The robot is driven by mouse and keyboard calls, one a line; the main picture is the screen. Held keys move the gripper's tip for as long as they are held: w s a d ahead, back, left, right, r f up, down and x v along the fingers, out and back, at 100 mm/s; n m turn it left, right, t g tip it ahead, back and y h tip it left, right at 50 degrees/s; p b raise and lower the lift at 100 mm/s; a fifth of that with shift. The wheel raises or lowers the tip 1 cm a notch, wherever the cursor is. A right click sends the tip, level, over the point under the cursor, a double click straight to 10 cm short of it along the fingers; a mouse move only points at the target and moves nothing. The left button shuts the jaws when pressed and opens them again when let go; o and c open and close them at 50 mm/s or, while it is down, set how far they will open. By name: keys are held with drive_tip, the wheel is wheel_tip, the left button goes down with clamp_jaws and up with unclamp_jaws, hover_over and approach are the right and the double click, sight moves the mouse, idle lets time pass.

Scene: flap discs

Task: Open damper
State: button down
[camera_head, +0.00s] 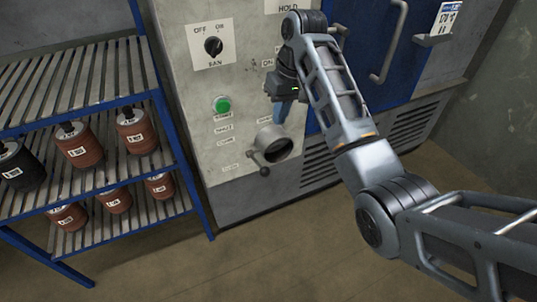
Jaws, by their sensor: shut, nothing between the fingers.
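The damper (274,142) is a round grey pipe opening low on the grey front panel. A small lever with a ball knob (264,171) sticks out at its lower left, near a label on the panel. My gripper (281,113) points down just above the damper, in front of the panel. Its fingers look shut with nothing held. It appears apart from the lever. Whether the fingertips touch the pipe rim cannot be told from this view.
A green button (222,104) and a fan switch (213,46) sit on the panel left of my gripper. A blue door (385,60) with handles is at the right. A blue rack (120,170) with several red rolls stands at the left. The floor in front is clear.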

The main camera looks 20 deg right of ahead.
drive_tip(key=shift+f, duration=0.15)
approach(257, 163)
drive_tip(key=s+d, duration=0.1)
drive_tip(key=d, duration=0.1)
drive_tip(key=f, duration=0.1)
drive_tip(key=s+a+f, duration=0.1)
drive_tip(key=s+f+p, duration=0.1)
drive_tip(key=shift+a+f, duration=0.35)
drive_tip(key=shift+f, duration=0.05)
drive_tip(key=shift+s+f, duration=0.1)
drive_tip(key=shift+s, duration=0.05)
